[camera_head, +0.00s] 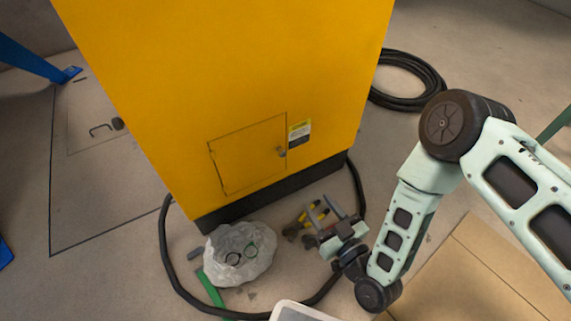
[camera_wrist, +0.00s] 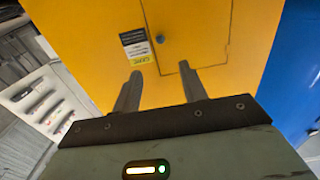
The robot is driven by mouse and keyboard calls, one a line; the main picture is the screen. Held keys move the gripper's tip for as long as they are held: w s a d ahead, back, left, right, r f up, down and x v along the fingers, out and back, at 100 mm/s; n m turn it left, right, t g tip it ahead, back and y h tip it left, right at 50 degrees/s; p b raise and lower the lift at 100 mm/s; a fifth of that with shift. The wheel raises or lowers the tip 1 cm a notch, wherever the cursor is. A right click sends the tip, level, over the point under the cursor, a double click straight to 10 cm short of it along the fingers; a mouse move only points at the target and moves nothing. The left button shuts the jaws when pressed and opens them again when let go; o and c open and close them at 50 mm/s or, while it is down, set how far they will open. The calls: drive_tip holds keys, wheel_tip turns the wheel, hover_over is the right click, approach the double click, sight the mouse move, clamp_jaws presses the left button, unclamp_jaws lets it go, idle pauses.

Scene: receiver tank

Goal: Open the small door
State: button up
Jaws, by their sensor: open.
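The small door (camera_head: 245,157) is a yellow panel low on the front of the yellow cabinet (camera_head: 240,70), and looks shut, outlined by a thin dark seam. Its small round grey knob (camera_head: 281,152) is at the right edge, beside a yellow and black label (camera_head: 299,133). In the wrist view the knob (camera_wrist: 160,40), label (camera_wrist: 136,46) and door (camera_wrist: 195,35) appear beyond the fingers. My gripper (camera_head: 330,212) is open and empty, low in front of the cabinet and right of the door, apart from the knob. In the wrist view its two fingers (camera_wrist: 161,92) stand apart.
A green strip (camera_head: 211,290) lies near the bag. Coiled black cable (camera_head: 408,80) lies behind right; cardboard (camera_head: 470,270) lies at front right.

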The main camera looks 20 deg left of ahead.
sight(284, 156)
drive_tip(key=b+x, duration=0.6)
drive_tip(key=x, duration=1)
drive_tip(key=shift+w+b, duration=0.1)
drive_tip(key=shift+b, duration=0.3)
drive_tip(key=shift+w+a+r, duration=0.1)
drive_tip(key=shift+w+a, duration=0.3)
drive_tip(key=shift+a, duration=0.05)
clamp_jaws()
